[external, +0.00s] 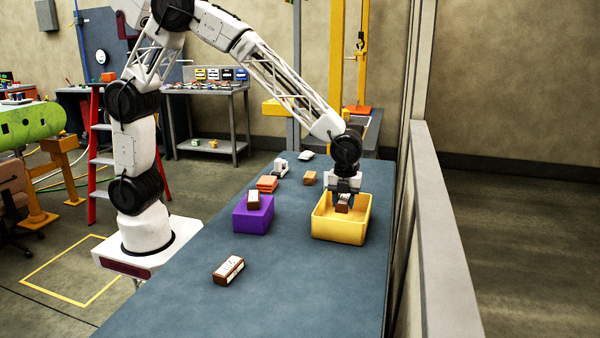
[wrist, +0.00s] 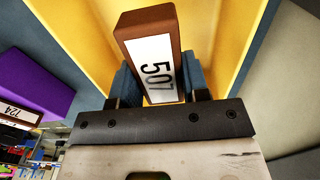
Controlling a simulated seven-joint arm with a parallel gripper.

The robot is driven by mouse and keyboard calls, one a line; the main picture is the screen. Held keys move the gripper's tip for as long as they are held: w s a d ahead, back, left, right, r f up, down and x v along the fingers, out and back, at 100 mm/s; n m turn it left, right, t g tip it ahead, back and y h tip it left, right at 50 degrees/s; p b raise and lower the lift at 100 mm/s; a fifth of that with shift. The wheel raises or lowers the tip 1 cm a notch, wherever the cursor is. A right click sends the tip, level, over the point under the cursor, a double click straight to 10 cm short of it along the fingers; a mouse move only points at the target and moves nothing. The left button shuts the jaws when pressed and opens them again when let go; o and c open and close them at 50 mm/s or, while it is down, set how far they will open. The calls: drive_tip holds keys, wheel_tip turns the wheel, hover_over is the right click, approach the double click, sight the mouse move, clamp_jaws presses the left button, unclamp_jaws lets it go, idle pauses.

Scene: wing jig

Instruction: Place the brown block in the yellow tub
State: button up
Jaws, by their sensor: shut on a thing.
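The yellow tub (external: 340,230) stands on the right part of the blue-grey table, and its yellow inside fills much of the wrist view (wrist: 220,22). My gripper (external: 343,200) points down into the tub's opening. It is shut on a brown block (external: 342,208) with a white label. In the wrist view the block (wrist: 148,25) sits between the two fingers, and its label reads 507. The tub's front wall hides what lies below the block, so I cannot tell whether it touches the tub floor.
A purple tub (external: 253,220) with a labelled brown block (external: 253,201) stands left of the yellow tub. Another labelled brown block (external: 228,270) lies near the front. A low wall (external: 440,240) runs along the right.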

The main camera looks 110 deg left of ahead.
sight(344, 199)
drive_tip(key=shift+f, duration=1.2)
drive_tip(key=shift+f, duration=1.9)
drive_tip(key=o, duration=0.9)
drive_tip(key=shift+f, duration=0.15)
drive_tip(key=shift+o, duration=0.2)
wheel_tip(344, 199, up, 12)
drive_tip(key=shift+r, duration=0.2)
